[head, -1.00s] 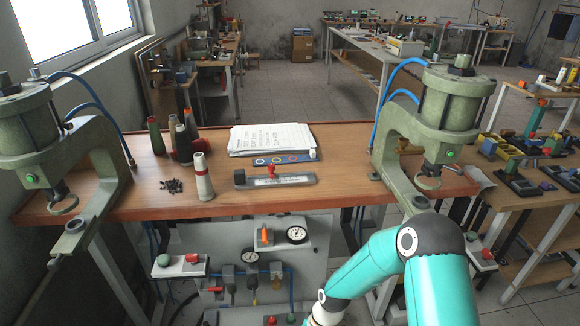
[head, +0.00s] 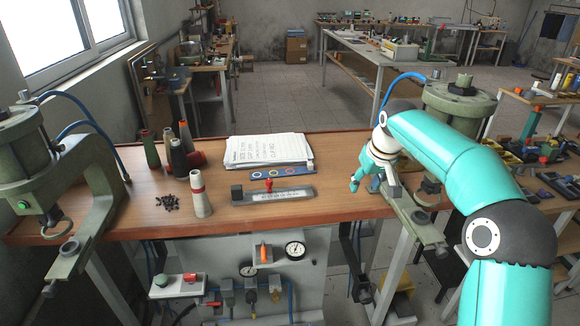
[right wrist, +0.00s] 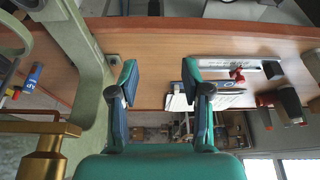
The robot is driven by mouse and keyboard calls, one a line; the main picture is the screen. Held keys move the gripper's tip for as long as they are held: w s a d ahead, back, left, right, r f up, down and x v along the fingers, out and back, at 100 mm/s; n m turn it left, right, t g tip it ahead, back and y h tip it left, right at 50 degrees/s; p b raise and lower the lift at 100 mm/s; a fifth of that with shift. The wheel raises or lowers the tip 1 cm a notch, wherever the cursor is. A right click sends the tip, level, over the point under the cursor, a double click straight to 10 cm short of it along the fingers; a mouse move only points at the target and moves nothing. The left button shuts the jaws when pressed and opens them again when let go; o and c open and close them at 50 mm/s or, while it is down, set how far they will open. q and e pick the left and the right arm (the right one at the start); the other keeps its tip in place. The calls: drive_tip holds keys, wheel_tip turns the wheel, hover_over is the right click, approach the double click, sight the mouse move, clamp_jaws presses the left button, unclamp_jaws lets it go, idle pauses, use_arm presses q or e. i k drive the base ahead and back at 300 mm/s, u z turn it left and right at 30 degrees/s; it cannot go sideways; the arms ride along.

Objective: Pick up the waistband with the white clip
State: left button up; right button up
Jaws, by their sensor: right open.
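I cannot make out a waistband with a white clip in either view; it may be hidden or out of frame. My right gripper (head: 365,184) is over the right part of the wooden table, beside the right press, with its teal fingers pointing down. In the right wrist view my right gripper (right wrist: 159,74) has its two fingers wide apart with bare wood between them, so it is open and empty. My left gripper is not in view.
Green presses stand left (head: 95,190) and right (head: 455,105) on the table (head: 330,205). A paper stack (head: 268,148), a blue ring-marked strip (head: 283,172), a grey bar with a red knob (head: 285,195), thread cones (head: 201,195) and black bits (head: 167,203) lie between them.

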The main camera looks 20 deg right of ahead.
sight(309, 169)
drive_tip(key=i, duration=0.85)
drive_tip(key=u, duration=0.05)
